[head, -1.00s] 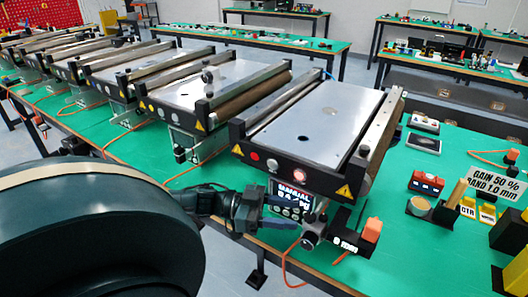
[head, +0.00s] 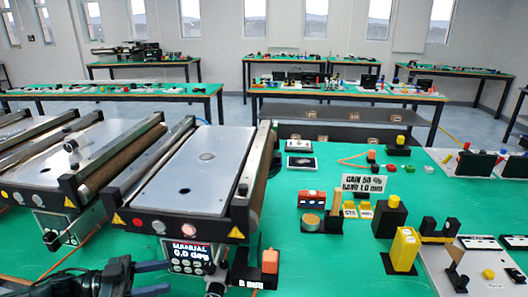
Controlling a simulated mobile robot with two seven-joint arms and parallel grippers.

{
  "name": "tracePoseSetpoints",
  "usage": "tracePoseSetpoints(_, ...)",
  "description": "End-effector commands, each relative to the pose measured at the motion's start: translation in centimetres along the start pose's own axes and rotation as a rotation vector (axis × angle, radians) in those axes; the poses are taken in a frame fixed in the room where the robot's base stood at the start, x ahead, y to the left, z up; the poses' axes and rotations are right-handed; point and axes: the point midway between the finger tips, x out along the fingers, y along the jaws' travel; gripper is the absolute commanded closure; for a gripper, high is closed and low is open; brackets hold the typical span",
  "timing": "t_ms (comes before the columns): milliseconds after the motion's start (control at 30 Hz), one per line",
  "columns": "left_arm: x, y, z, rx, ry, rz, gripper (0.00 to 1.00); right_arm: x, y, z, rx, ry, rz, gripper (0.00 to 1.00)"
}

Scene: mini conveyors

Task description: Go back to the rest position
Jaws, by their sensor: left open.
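My left gripper (head: 162,277) is at the bottom left of the head view, dark, with its two fingers apart and nothing seen between them. It is in front of and below the nearest mini conveyor (head: 192,178). The conveyor's control panel (head: 188,256) shows just beyond the fingers and reads "MANUAL" and "0.0 deg". I see a gap between the fingers and the panel in the picture, but cannot tell the true distance. My right gripper is not in view.
An orange-topped block (head: 269,262) stands right of the panel. A sign (head: 363,184), a red box (head: 312,199) and a yellow block (head: 404,249) stand on the green table (head: 325,262). More conveyors (head: 80,153) line the left. The table's front middle is clear.

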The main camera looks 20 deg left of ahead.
Motion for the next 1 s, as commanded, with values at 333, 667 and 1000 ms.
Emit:
tracePoseSetpoints(333,3.0,0.2,3.4,0.011,-0.067,-0.227,0.54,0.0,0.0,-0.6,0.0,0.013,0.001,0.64)
tracePoseSetpoints(667,6.5,2.0,8.7,-0.035,-0.347,-0.612,0.54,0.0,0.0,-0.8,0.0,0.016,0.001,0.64)
tracePoseSetpoints(1000,7.0,8.7,11.1,-0.219,-0.79,-0.803,0.54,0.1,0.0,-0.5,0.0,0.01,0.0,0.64)
